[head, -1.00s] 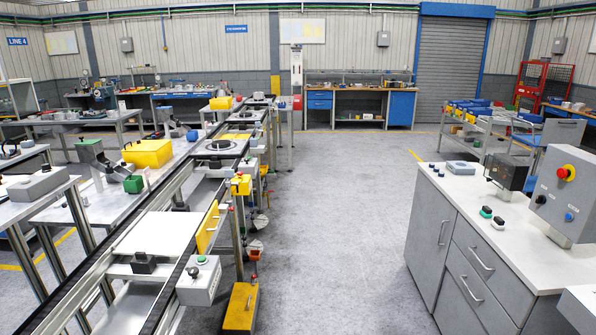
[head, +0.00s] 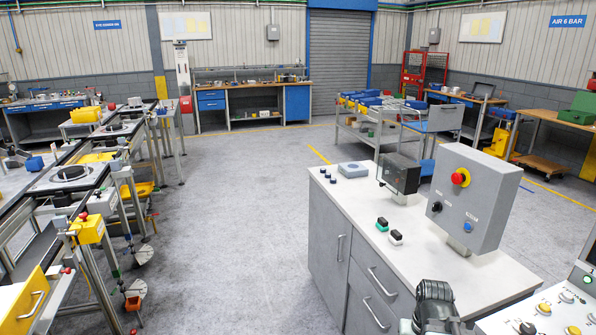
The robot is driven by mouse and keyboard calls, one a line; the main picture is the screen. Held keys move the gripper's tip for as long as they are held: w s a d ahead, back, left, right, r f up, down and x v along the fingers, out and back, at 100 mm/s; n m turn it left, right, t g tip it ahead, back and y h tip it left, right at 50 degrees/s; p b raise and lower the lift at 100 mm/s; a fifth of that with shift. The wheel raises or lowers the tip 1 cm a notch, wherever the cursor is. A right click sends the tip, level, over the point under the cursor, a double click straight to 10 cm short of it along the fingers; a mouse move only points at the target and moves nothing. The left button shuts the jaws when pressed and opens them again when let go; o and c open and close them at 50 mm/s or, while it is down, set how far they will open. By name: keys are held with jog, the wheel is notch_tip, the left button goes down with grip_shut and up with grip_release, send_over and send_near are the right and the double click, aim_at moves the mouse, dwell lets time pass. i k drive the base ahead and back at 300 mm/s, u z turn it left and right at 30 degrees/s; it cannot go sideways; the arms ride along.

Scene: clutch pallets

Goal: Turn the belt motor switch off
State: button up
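A grey control box (head: 460,197) stands tilted above the white top of a grey cabinet, right of centre. On its face are a red mushroom button on a yellow ring (head: 460,177), a black knob (head: 437,207) and a blue button (head: 467,227). The small lettering is too fine to read, so I cannot tell for certain which control is the belt motor switch or how it is set. A dark grey jointed part (head: 435,305), seemingly of my arm, shows at the bottom edge, apart from the box. No gripper fingers show.
The cabinet (head: 330,235) carries a dark meter box (head: 399,174) and small switches (head: 396,237). A sloped panel with several buttons (head: 545,308) is at the bottom right. The conveyor (head: 60,205) runs along the left. The grey floor (head: 225,230) between is clear.

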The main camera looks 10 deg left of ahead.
aim_at(83, 216)
jog(key=u, duration=0.2)
jog(key=i, duration=1.3)
jog(key=u, duration=1.55)
jog(key=i, duration=0.15)
jog(key=z, duration=1.85)
jog(key=k, duration=0.5)
jog(key=u, duration=0.05)
